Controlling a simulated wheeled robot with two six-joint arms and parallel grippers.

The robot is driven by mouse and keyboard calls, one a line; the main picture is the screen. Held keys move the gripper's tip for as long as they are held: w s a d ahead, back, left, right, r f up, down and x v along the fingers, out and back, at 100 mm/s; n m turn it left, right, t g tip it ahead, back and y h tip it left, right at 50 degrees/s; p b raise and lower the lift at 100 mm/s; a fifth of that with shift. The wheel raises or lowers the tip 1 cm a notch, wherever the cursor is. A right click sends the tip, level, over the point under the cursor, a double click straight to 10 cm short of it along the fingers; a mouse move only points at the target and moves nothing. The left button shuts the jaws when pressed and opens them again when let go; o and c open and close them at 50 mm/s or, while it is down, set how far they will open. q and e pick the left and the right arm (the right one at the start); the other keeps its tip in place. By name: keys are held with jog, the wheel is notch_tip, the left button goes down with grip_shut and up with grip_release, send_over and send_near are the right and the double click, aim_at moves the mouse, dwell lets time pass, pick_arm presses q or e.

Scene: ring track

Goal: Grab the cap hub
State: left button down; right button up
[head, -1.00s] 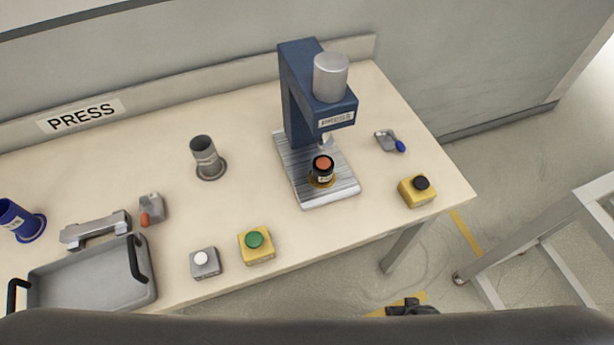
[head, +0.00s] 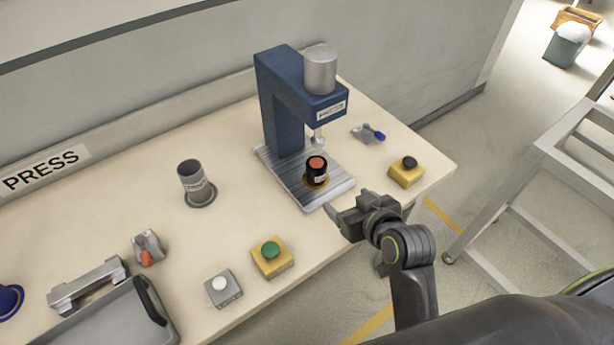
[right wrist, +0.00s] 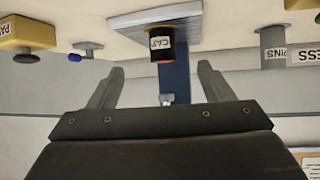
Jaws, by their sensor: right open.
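The cap hub (head: 317,170) is a small black cylinder with an orange-red top. It stands upright on the ridged metal base of the blue press, under the ram. In the right wrist view, which is upside down, the cap hub (right wrist: 162,45) shows its white label and lies beyond the fingers, between their lines. My right gripper (head: 338,212) is open and empty, in front of the press base and apart from the cap hub. Its two fingers (right wrist: 160,82) show spread in the right wrist view. My left gripper is not in view.
The blue press (head: 281,110) stands over the cap hub. A yellow box with a black button (head: 406,173) is to the right, and one with a green button (head: 271,258) to the front left. A grey cup (head: 194,184) stands left. Bare tabletop (head: 235,228) lies between.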

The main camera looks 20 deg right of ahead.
aim_at(320, 173)
jog(key=x, duration=0.5)
jog(key=r+p+x, duration=0.1)
jog(key=x, duration=0.5)
jog(key=w+r+x, duration=0.1)
jog(key=x, duration=0.5)
jog(key=shift+w+a, duration=0.2)
jog(key=shift+a, duration=0.05)
jog(key=c, duration=1.3)
jog(key=shift+o, duration=0.2)
jog(key=shift+r+t, duration=0.1)
jog(key=shift+t, duration=0.2)
